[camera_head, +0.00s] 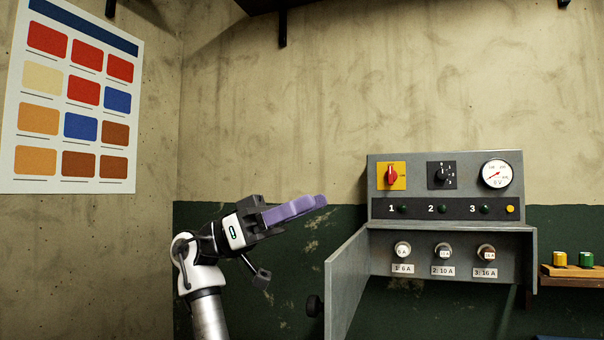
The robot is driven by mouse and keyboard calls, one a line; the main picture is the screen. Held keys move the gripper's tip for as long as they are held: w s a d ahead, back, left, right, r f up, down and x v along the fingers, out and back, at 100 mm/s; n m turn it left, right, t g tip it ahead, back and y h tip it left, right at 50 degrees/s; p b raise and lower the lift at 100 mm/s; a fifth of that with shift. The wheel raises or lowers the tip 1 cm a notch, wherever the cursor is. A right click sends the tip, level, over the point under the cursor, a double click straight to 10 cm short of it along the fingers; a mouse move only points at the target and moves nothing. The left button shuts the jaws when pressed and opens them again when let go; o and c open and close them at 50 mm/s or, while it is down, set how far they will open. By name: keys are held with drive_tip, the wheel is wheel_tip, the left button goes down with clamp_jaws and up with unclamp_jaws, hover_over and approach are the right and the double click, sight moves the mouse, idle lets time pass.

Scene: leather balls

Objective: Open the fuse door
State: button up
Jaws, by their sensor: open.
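The fuse door (347,283) is a grey panel hinged at the left side of the grey fuse box (448,190). It stands swung open, jutting out toward me. A dark round knob (314,306) sits on its outer left face, near its free edge. My gripper (318,202) has purple fingers and is left of the box, above and left of the door, touching nothing. The fingers overlap in this view, so the gap between them is hidden.
The upper box panel carries a red switch (392,176) on yellow, a black rotary knob (441,175) and a gauge (495,173). A wooden shelf (575,271) with small coloured cylinders is at the right. A colour chart (77,100) hangs at the left. Space left of the door is clear.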

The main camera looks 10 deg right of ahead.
wheel_tip(320, 180, up, 5)
drive_tip(key=shift+r, duration=0.1)
idle(0.7)
